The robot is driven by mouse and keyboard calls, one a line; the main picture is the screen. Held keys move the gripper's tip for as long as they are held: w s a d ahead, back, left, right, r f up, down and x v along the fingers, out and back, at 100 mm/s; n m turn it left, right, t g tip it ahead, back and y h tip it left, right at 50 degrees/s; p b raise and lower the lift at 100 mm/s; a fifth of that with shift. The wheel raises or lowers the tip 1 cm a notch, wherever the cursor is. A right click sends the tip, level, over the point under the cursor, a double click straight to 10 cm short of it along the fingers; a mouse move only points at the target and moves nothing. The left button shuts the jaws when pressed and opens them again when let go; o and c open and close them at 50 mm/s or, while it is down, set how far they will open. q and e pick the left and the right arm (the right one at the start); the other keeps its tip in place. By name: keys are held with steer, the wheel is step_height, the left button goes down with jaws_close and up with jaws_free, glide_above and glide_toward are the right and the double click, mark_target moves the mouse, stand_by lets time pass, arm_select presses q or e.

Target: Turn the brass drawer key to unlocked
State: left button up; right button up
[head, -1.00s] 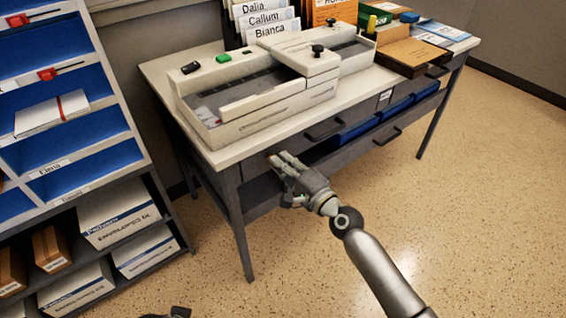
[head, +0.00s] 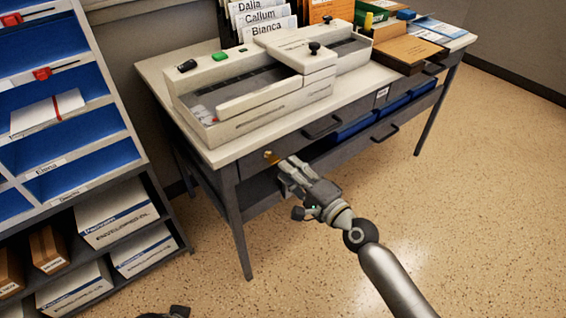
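The brass drawer key (head: 270,156) is in the lock on the front of the grey desk drawer (head: 250,166), near the desk's left corner. It is small in the head view, and I cannot tell which way it is turned. My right gripper (head: 286,164) is just right of the key, apart from it. Its two fingers look parted with nothing between them. A dark piece of what seems to be my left gripper (head: 178,312) shows at the bottom edge; its fingers are hidden.
A cream machine (head: 250,95) stands on the desk (head: 160,70), with name folders (head: 265,22) behind it. Drawer handles (head: 322,127) stick out to the right of the key. A blue-lined shelf rack (head: 75,170) with boxes stands at the left. The floor at right is clear.

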steer(key=v, duration=0.7)
steer(key=shift+s, duration=0.15)
steer(key=shift+d, duration=0.1)
